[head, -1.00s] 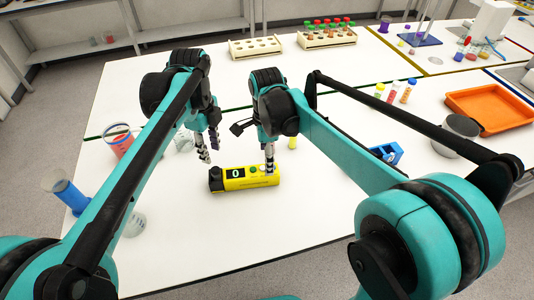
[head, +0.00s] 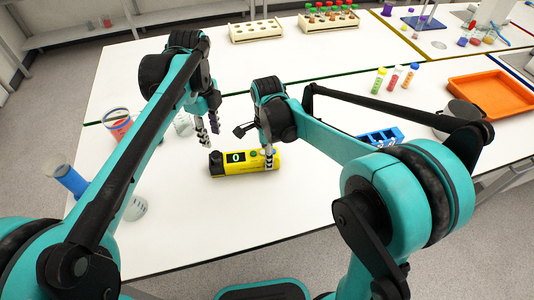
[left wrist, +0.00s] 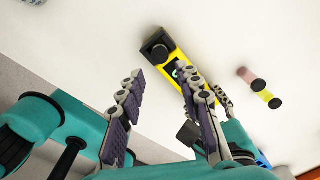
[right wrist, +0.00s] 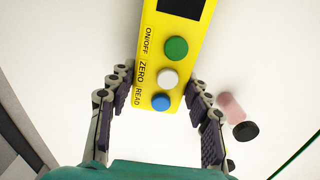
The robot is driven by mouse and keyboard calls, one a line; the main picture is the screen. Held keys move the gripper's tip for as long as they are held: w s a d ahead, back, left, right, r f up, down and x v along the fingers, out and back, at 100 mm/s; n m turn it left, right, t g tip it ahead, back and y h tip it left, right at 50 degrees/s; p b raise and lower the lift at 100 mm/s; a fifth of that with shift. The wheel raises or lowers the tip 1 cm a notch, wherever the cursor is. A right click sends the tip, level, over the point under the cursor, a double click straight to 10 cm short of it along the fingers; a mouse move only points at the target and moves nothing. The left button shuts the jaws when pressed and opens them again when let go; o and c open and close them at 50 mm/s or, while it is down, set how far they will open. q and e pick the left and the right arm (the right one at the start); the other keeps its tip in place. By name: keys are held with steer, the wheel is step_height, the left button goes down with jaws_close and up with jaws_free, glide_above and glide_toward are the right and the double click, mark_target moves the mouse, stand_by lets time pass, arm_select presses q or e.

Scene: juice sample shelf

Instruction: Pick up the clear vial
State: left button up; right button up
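I cannot pick out a plainly clear vial. A pink vial with a dark cap (right wrist: 231,108) lies just outside the right-hand finger in the right wrist view. It also shows in the left wrist view (left wrist: 251,80), with a yellow vial (left wrist: 267,95) beside it. My right gripper (head: 270,156) is open over the button end of a yellow meter (head: 232,168), its fingers on either side of it. Nothing shows held. My left gripper (head: 208,130) is open and empty, above the table left of the meter. My arm hides part of the table behind the right gripper.
Capped vials (head: 396,77) stand at the right, with a blue rack (head: 380,138) and an orange tray (head: 490,94). Two tube racks (head: 257,33) are at the back. The front table is clear.

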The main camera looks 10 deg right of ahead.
mark_target(216, 154)
arm_select(q)
steer(key=o, duration=0.4)
step_height(216, 154, down, 9)
steer(key=n, duration=1.5)
steer(key=shift+r+n, duration=0.1)
steer(key=shift+n, duration=0.3)
